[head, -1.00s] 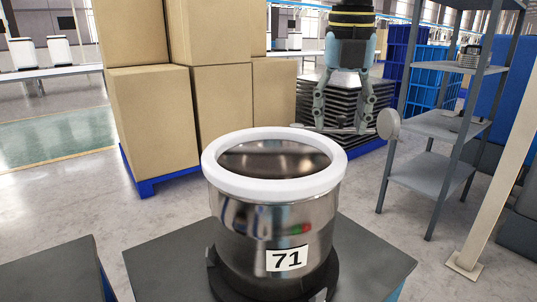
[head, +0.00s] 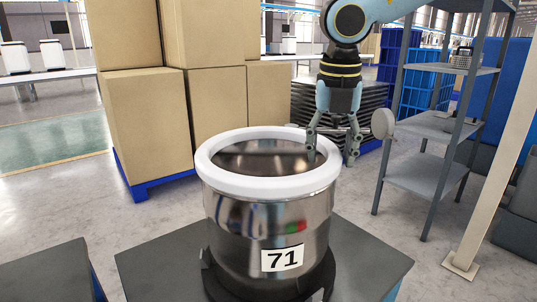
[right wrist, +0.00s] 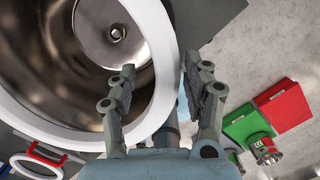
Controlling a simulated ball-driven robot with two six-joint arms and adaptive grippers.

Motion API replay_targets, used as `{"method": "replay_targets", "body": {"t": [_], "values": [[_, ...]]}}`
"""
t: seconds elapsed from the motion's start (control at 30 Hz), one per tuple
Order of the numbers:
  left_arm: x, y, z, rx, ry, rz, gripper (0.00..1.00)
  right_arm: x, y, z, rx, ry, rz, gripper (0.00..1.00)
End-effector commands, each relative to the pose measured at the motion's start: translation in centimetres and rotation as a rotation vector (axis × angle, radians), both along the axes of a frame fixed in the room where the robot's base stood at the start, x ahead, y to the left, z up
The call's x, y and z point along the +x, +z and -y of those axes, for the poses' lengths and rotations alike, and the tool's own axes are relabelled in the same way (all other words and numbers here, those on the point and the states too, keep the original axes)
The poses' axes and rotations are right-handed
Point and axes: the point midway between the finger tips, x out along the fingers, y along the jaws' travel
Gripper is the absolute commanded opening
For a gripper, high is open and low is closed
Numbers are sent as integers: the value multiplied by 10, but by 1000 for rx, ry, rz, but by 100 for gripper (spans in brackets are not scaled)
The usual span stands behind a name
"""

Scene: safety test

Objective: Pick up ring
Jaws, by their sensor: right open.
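The white ring (head: 265,187) lies flat around the top of a shiny metal vessel (head: 235,220) labelled 71. In the right wrist view the ring (right wrist: 168,50) curves between my fingers, with the vessel's open inside (right wrist: 70,55) to the left. My right gripper (head: 331,158) is open and points down at the ring's right side. One finger is over the opening and the other is outside the rim. In the right wrist view my right gripper (right wrist: 160,78) is empty. I cannot tell whether the fingers touch the ring. My left gripper is not in view.
The vessel stands on a dark grey table (head: 165,262). Stacked cardboard boxes (head: 150,120) stand behind to the left. A grey shelf unit (head: 430,175) is at the right, near a beige post (head: 490,180). Red (right wrist: 285,105) and green (right wrist: 245,125) boxes show in the right wrist view.

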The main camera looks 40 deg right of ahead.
Motion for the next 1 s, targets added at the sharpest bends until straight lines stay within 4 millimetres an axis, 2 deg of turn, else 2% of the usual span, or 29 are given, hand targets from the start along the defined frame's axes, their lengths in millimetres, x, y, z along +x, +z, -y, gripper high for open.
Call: {"method": "replay_targets", "body": {"t": [0.83,0.87,1.0], "values": [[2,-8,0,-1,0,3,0,0,-5,0,0,0,0,50],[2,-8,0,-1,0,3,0,0,-5,0,0,0,0,49],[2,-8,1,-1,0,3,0,0,-5,0,0,0,0,30]]}}
